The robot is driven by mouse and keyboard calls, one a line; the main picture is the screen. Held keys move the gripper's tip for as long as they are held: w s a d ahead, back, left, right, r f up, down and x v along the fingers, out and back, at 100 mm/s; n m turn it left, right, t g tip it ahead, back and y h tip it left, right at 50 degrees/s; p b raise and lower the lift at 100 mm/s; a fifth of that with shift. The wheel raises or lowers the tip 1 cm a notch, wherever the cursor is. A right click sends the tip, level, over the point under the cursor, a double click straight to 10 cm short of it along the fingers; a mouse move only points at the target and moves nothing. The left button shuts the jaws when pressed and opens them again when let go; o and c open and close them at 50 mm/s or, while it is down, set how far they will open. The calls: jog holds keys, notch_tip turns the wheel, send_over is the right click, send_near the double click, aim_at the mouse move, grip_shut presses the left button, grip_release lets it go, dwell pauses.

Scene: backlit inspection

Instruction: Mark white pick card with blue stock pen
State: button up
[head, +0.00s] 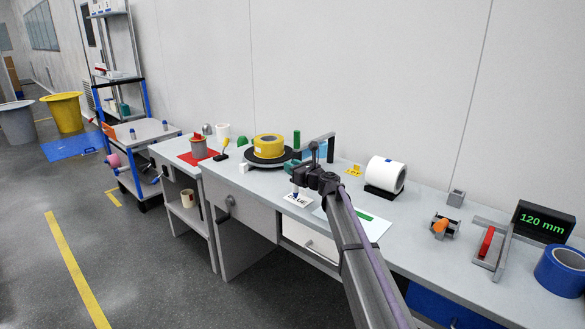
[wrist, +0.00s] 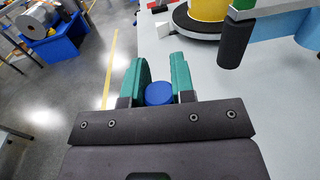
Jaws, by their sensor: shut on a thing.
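The white pick card (head: 302,203) lies on the bench in the head view, with dark lettering ending in "UE"; my arm hides part of it. My gripper (head: 297,187) is over the card's far side. It is shut on the blue stock pen (head: 295,195), which points down towards the card. I cannot tell whether the tip touches it. In the wrist view the pen's round blue end (wrist: 160,94) sits between the teal fingers of my gripper (wrist: 159,66). The card is not visible in the wrist view.
A yellow tape roll (head: 269,145) on a dark turntable stands behind the card. A white roll (head: 386,174) and a white sheet with a green mark (head: 374,224) are to the right. A display (head: 543,221) reads 120 mm. Bare bench lies left of the card.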

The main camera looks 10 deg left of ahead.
jog(key=shift+f+b, duration=0.55)
dwell(0.4)
dwell(0.4)
